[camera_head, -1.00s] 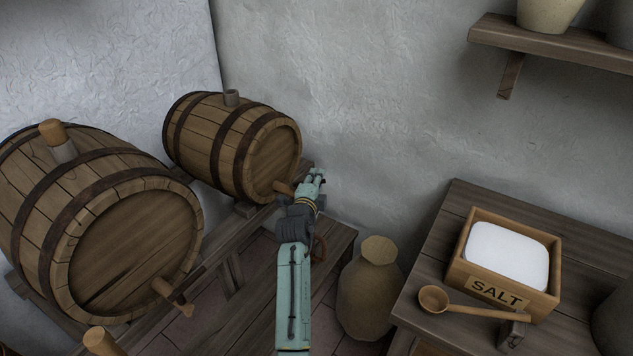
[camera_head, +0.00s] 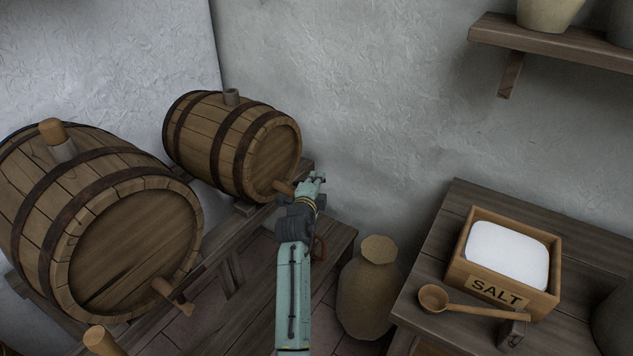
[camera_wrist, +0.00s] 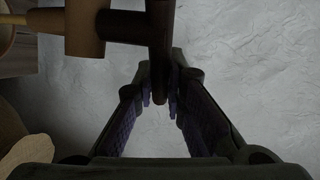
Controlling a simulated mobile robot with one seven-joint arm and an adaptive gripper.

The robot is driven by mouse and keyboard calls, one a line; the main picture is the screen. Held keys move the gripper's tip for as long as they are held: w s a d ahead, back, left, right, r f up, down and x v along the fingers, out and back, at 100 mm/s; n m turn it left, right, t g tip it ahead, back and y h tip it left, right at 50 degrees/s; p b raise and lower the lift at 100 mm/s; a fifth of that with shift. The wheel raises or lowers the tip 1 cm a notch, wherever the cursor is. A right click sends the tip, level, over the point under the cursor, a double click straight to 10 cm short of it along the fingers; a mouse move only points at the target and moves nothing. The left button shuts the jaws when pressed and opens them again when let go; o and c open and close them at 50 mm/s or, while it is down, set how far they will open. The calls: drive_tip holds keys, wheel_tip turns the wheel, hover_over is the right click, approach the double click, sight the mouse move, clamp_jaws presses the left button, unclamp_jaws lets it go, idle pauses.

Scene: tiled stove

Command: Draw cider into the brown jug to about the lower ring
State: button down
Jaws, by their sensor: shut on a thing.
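The smaller barrel (camera_head: 232,145) lies on a wooden stand against the wall. Its wooden tap (camera_head: 284,188) points toward my gripper (camera_head: 315,180) and shows closer in the wrist view (camera_wrist: 85,30). My gripper (camera_wrist: 161,98) is shut on the tap's dark handle (camera_wrist: 160,45), whose lower end sits between the fingertips. A reddish-brown curved handle (camera_head: 320,250) shows beside my arm, probably the brown jug's. The rest of that vessel is hidden behind my arm, so its rings and cider level cannot be seen. No cider stream is visible.
A larger barrel (camera_head: 130,245) with its own tap (camera_head: 172,293) lies at the left. A salt box (camera_head: 505,262) and wooden spoon (camera_head: 465,306) are on the right table (camera_head: 440,240).

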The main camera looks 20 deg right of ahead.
drive_tip(key=shift+y+p, duration=0.4)
drive_tip(key=shift+w+d+r+n+t+y+p, duration=0.1)
drive_tip(key=shift+w+n+t+y+p, duration=0.15)
drive_tip(key=shift+n+p, duration=0.3)
drive_tip(key=shift+w+a+n+t+y+b, duration=0.2)
drive_tip(key=shift+w+n+y+b, duration=0.35)
drive_tip(key=shift+n+y+b, duration=1.15)
drive_tip(key=shift+w+a+n+t+y+b, duration=0.25)
drive_tip(key=shift+w+n+y+b, duration=0.3)
drive_tip(key=shift+n+y+b, duration=1.15)
drive_tip(key=shift+w+a+n+t+y+b, duration=0.2)
drive_tip(key=shift+w+n+y+b, duration=0.75)
drive_tip(key=shift+y, duration=1.4)
drive_tip(key=shift+s, duration=0.4)
drive_tip(key=c, duration=1.6)
unclamp_jaws()
drive_tip(key=shift+c, duration=0.2)
